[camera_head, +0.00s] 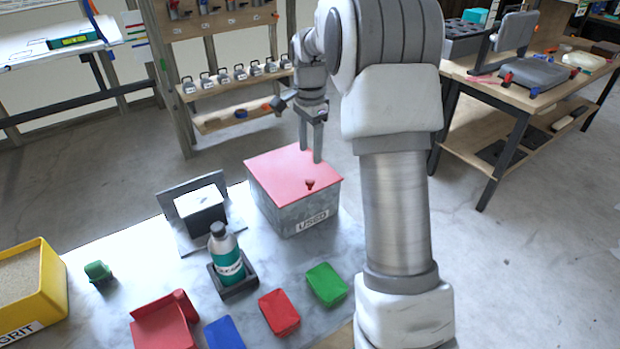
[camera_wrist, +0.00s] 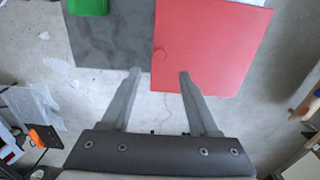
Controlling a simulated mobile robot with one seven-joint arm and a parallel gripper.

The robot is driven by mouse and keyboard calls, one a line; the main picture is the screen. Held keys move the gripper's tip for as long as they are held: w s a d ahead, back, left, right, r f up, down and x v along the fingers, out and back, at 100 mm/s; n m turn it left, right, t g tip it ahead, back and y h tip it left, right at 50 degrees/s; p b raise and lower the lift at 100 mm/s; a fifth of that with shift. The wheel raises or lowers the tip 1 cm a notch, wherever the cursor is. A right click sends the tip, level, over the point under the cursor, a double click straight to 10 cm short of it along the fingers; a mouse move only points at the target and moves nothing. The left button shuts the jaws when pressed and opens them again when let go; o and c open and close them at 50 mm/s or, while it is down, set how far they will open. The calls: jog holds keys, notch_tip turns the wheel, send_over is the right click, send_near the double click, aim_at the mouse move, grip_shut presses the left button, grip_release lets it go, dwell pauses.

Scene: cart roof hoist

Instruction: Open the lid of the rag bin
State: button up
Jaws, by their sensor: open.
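The rag bin (camera_head: 291,217) is a grey metal box with a "USED" label, standing at the far right of the marble-topped table. My gripper (camera_head: 311,156) points down over the back part of the lid, open and empty. In the wrist view my gripper (camera_wrist: 158,74) has its fingers spread near the lid's lower left corner.
A teal-labelled bottle (camera_head: 227,258) in a dark holder and a grey stand (camera_head: 187,216) are left of the bin. Red (camera_head: 279,312), green (camera_head: 326,284) and blue (camera_head: 224,333) blocks lie in front. A yellow grit box (camera_head: 52,283) is far left. Floor is clear behind the bin.

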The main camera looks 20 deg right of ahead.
aim_at(310, 180)
notch_tip(310, 180, down, 10)
jog(key=shift+r+b, duration=0.25)
jog(key=shift+b, duration=0.05)
grip_shut()
dwell(1.4)
